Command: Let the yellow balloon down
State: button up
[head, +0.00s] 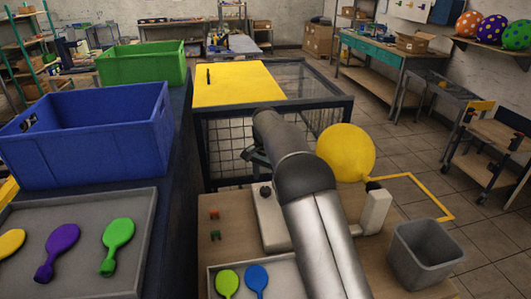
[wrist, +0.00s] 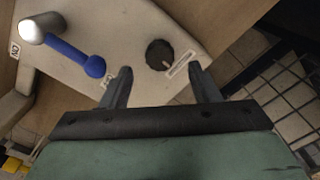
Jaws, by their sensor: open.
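The yellow balloon (head: 345,152) is round and inflated. It sits at the right end of a pale inflating device (head: 272,222) on the wooden bench, above a dark nozzle and a white post (head: 375,211). My arm hides the middle of the device. My gripper (wrist: 161,84) is open and empty. In the wrist view a black round knob (wrist: 159,53) on the device's pale top lies ahead of and between the fingertips, apart from them. A blue lever (wrist: 68,52) with a ball end and a grey cylinder (wrist: 42,27) is at upper left. The balloon is outside the wrist view.
A grey bin (head: 425,255) stands at the bench's right. A small tray (head: 215,282) holds flat green and blue balloons; red and green clips (head: 215,224) lie behind. On the left are a grey tray (head: 140,225) of flat balloons, a blue crate (head: 85,140) and a green crate (head: 142,66).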

aim_at(265, 189)
notch_tip(265, 189, up, 13)
jog(key=shift+f+p, duration=0.15)
jog(key=shift+p, duration=0.15)
jog(key=shift+f, duration=0.1)
dwell(1.4)
